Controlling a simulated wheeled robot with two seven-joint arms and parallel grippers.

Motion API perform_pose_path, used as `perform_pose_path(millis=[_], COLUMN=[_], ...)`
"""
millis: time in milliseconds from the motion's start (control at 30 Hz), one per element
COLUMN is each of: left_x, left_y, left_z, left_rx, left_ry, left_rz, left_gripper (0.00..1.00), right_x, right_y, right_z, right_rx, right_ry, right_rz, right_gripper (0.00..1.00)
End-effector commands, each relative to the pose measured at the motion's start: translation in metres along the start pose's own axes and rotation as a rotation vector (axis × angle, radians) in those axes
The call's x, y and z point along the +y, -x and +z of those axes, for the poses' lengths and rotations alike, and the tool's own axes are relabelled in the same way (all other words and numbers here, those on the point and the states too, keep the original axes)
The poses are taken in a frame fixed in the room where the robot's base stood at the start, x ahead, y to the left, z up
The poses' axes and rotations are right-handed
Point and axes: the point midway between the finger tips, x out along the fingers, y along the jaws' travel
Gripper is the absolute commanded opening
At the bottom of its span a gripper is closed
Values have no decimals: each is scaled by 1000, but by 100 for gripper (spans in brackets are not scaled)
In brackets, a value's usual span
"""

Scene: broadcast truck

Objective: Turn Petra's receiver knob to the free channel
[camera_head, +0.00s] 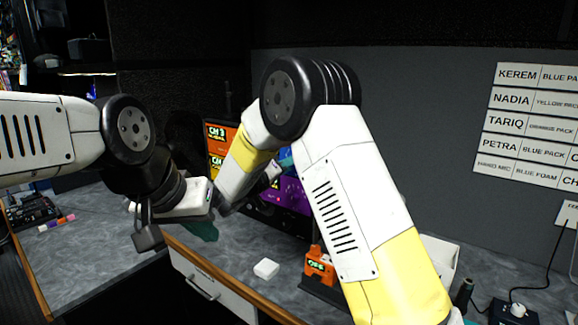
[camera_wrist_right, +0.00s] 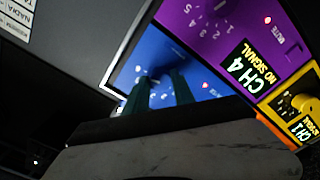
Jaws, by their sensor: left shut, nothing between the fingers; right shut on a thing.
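The receiver stack (camera_head: 292,194) is partly hidden behind my right arm, with orange, yellow and purple panels. The board lists Petra (camera_head: 500,147) with a blue pack; her channel text is cut off. In the right wrist view the blue receiver panel (camera_wrist_right: 205,75) is tilted, beside a purple panel reading CH 4, no signal. My right gripper (camera_wrist_right: 162,92) has its dark green fingers against the blue panel, shut on what appears to be its knob, mostly hidden between them. My left gripper (camera_head: 204,231) is shut and empty, pointing down above the counter's front edge.
An orange pack (camera_head: 320,264) stands on the counter, near a small white block (camera_head: 266,268). A yellow panel (camera_wrist_right: 296,106) reads CH 1. A drawer (camera_head: 205,284) is below the counter edge. Cables and a black box (camera_head: 512,312) are at the right.

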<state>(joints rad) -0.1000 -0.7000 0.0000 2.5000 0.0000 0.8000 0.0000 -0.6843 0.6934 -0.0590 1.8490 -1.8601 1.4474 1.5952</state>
Motion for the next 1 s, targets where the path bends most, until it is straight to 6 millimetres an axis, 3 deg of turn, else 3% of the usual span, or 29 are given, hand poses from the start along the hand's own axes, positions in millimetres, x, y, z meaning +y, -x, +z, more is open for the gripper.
perform_pose_path(millis=[367,400,500,833,1000], left_x=[0,0,0,0,0], left_y=[0,0,0,0,0], left_z=[0,0,0,0,0], left_rx=[0,0,0,0,0], left_ry=[0,0,0,0,0], left_rz=[0,0,0,0,0], left_gripper=[0,0,0,0,0], right_x=[-2,-2,-1,-1,-1], right_y=[1,1,1,2,23], right_z=[1,1,0,0,-1], right_rx=[0,0,0,0,2], right_ry=[-2,-2,-2,-3,-3], right_rz=[-4,-4,-3,-2,-4], right_gripper=[0,34,52,52,52])
